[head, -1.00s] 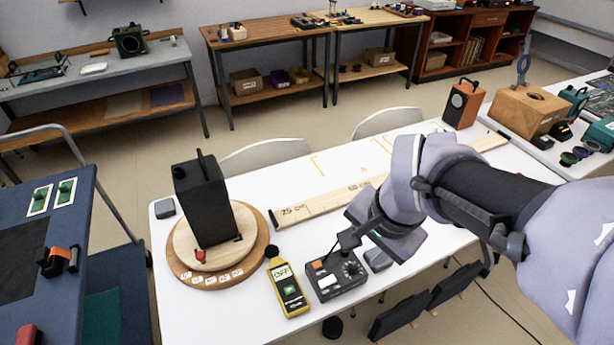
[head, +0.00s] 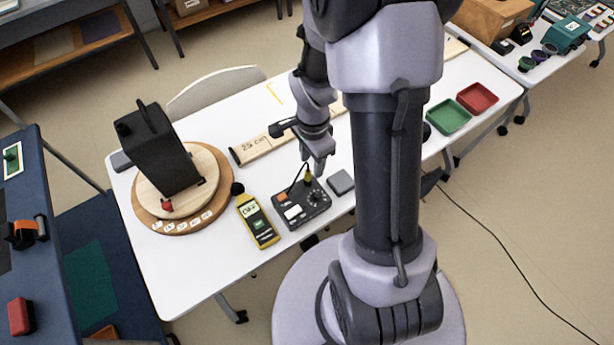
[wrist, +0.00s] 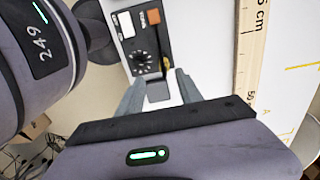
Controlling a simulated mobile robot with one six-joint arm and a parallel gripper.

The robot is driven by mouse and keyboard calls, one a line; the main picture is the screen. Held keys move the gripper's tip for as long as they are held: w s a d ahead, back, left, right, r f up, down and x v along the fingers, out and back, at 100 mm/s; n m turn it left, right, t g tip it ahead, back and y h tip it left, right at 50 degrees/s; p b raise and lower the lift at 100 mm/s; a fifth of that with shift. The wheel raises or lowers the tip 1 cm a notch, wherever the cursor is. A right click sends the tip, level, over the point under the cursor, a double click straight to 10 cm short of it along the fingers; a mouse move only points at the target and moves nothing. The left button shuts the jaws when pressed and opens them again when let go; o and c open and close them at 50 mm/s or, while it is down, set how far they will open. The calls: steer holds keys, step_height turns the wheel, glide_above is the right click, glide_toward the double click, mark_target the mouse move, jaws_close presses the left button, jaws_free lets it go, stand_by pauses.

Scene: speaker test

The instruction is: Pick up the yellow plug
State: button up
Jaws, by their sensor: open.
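The small yellow plug (head: 308,177) stands at the back edge of a black control box (head: 301,206) on the white table, with a thin dark cable at it. In the wrist view the plug (wrist: 166,65) shows beside the box's knob, just beyond my fingertips and nearer the right finger. My gripper (head: 318,170) points down close above and beside the plug in the head view. Its fingers (wrist: 158,88) are open with nothing held between them. I cannot tell whether a finger touches the plug.
A yellow sound meter (head: 257,220) lies left of the box, and a grey block (head: 341,182) lies right of it. A black speaker (head: 160,150) stands on a round wooden turntable (head: 222,165). A wooden ruler (head: 258,147) lies behind. Green (head: 447,117) and red (head: 477,98) trays are further right.

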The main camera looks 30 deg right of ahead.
mark_target(308, 171)
steer(key=f+b, duration=0.1)
steer(key=f, duration=0.1)
steer(key=f+b, duration=0.1)
steer(key=f, duration=0.1)
steer(key=w+f, duration=0.1)
steer(key=f, duration=0.1)
steer(key=shift+a+b, duration=0.25)
steer(key=shift+b, duration=0.15)
steer(key=shift+r, duration=0.15)
steer(key=shift+c, duration=0.2)
jaws_close()
steer(key=shift+r, duration=0.1)
